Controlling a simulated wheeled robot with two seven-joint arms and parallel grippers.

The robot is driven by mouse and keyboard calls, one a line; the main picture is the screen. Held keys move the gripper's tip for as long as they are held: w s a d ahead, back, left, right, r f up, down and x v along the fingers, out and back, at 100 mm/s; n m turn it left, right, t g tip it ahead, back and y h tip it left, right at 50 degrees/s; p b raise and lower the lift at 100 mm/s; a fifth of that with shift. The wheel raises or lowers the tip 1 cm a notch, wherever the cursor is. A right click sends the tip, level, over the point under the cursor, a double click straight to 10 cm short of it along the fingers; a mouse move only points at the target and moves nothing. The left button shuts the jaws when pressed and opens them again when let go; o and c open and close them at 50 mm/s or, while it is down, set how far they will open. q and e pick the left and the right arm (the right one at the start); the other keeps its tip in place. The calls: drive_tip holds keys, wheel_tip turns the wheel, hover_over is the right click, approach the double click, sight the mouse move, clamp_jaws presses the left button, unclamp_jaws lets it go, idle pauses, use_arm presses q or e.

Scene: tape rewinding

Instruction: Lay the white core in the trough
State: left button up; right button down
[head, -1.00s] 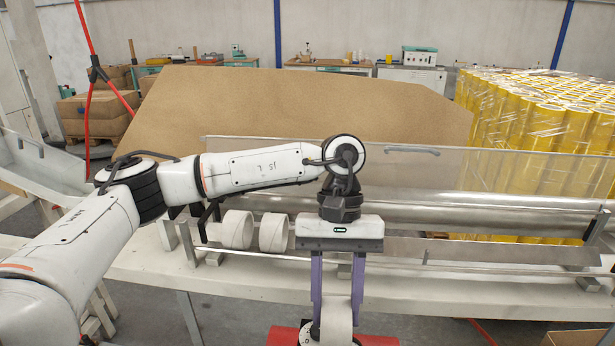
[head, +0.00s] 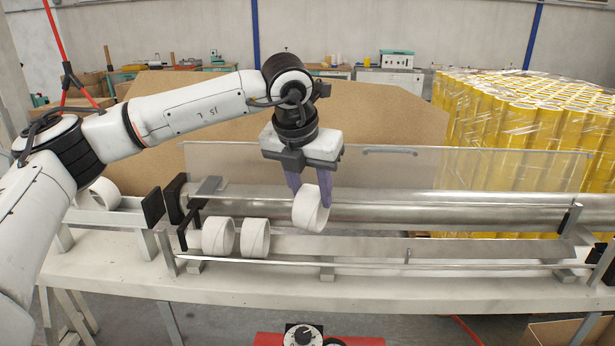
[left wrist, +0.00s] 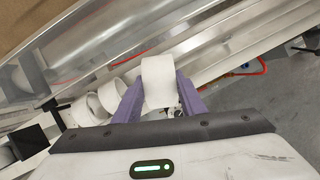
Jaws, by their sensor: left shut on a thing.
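My left gripper (head: 309,190) is shut on a white core (head: 308,212), a short hollow ring. It holds the core tilted, in front of the long metal roller in the head view and apparently above the trough (head: 370,245). In the left wrist view the same core (left wrist: 158,82) sits between the purple fingers (left wrist: 159,100). Two more white cores (head: 217,236) (head: 255,238) lie side by side at the trough's left end. They also show in the left wrist view (left wrist: 112,95), left of the held core. My right gripper is not in view.
Another white core (head: 105,193) rests on the left-hand rail. A clear panel (head: 480,168) stands behind the metal roller (head: 450,210). Wrapped yellow rolls (head: 520,125) are at the back right. The trough right of the two cores looks empty.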

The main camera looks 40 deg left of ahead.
sight(307, 185)
use_arm(q)
drive_tip(key=a+r+n, duration=0.1)
drive_tip(key=n, duration=0.1)
drive_tip(key=w+a+r+n+y, duration=0.1)
drive_tip(key=n, duration=0.1)
drive_tip(key=shift+w, duration=0.15)
drive_tip(key=shift+f+b, duration=2.9)
drive_tip(key=shift+f, duration=1.65)
drive_tip(key=shift+f+b, duration=0.65)
drive_tip(key=shift+f, duration=0.35)
drive_tip(key=shift+f+b, duration=0.1)
drive_tip(key=shift+b, duration=0.2)
drive_tip(key=o, duration=0.9)
drive_tip(key=shift+d, duration=0.1)
